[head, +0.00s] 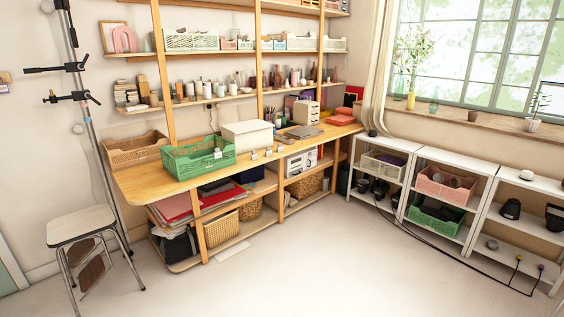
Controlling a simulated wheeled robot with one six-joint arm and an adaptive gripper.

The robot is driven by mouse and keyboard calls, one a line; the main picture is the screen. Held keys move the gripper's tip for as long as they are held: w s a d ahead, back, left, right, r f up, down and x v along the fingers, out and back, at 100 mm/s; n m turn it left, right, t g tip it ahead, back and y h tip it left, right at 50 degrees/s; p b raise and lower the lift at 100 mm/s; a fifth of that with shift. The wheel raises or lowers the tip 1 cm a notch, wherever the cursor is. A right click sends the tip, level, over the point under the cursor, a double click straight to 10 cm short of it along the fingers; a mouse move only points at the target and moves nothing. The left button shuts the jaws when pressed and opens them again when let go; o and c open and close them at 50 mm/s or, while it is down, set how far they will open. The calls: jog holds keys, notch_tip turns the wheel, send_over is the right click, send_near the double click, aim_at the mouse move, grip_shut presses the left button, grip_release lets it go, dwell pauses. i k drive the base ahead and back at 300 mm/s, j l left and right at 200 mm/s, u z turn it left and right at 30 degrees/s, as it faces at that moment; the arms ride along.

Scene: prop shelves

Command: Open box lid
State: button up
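A cream box (247,136) with a lid on top stands on the wooden desk, to the right of the green crate. Its lid (246,128) looks closed, though it is small in the head view. My gripper is not in view, and no part of my arm shows near the box.
The wooden desk (150,182) also holds a green crate (200,157), a brown basket (135,148) and small items in front of the box. A stool (80,224) stands at left. White shelves (482,212) line the right wall, with a cable along the floor. The middle floor is clear.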

aim_at(252, 125)
jog(key=i, duration=2.45)
jog(key=i+u, duration=0.2)
jog(key=i, duration=0.35)
jog(key=i+l+u, duration=0.25)
jog(key=i, duration=0.3)
jog(key=i+l+u, duration=0.2)
jog(key=i, duration=0.35)
jog(key=i+l+u, duration=0.2)
jog(key=i+l, duration=0.2)
jog(key=i, duration=0.15)
